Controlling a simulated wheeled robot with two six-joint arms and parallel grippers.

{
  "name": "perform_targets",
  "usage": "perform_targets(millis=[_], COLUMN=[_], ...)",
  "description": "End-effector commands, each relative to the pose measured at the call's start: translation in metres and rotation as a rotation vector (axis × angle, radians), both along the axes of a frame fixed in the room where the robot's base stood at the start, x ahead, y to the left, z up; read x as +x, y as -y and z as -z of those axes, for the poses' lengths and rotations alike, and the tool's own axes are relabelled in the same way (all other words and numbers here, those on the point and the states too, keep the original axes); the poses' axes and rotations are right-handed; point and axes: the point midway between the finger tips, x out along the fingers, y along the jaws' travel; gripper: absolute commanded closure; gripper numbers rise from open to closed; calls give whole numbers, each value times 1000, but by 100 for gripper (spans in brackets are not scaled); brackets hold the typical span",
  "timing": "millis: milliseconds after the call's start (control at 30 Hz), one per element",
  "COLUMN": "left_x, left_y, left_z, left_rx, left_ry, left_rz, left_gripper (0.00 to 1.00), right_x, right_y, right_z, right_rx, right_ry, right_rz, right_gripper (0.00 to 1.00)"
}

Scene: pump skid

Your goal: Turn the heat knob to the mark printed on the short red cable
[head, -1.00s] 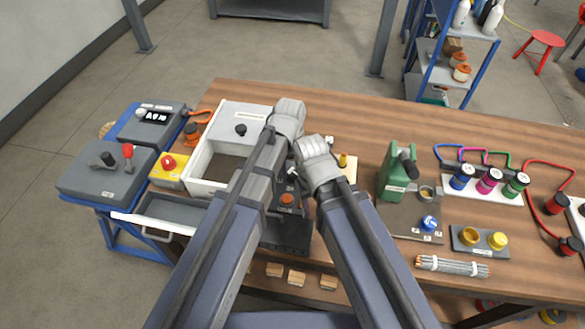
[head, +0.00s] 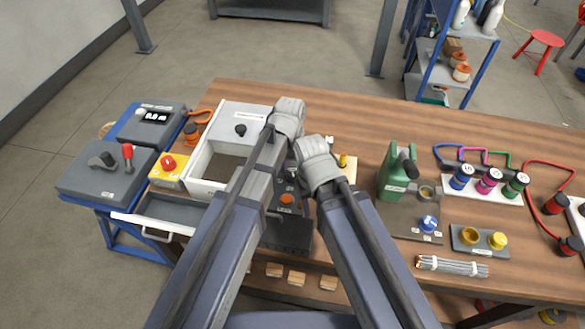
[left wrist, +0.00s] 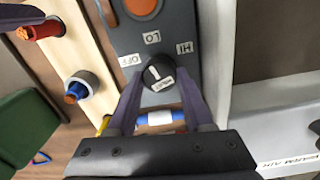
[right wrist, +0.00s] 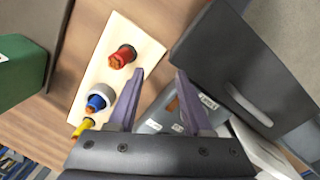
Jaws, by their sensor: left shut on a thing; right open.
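The dark round heat knob (left wrist: 161,83) sits on a dark grey panel below an orange round part, with OFF, LO and HI labels around it. Its white pointer line leans up-left, between OFF and LO. My left gripper (head: 289,115) has its fingers on both sides of the knob. A short red cable stub (right wrist: 122,57) with a copper-coloured end stands in a pale wooden board, and also shows in the left wrist view (left wrist: 46,30). I can read no mark on it. My right gripper (head: 316,157) is open and empty near the board.
Blue (right wrist: 97,102) and yellow (right wrist: 83,126) stubs share the board. A white open-topped box (head: 199,163) stands left of my grippers. The table's back middle is clear.

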Motion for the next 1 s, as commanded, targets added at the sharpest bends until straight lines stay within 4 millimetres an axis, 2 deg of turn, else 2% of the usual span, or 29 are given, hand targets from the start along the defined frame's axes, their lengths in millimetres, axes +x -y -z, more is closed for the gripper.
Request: perform_targets(millis=[433, 1000], left_x=[0, 0], left_y=[1, 1], left_z=[0, 0], left_rx=[0, 0], left_ry=[0, -1], left_rz=[268, 334], left_gripper=[100, 100], right_x=[0, 0], right_y=[0, 0], right_z=[0, 0], right_rx=[0, 0], right_ry=[0, 0], right_rz=[0, 0], right_gripper=[50, 50])
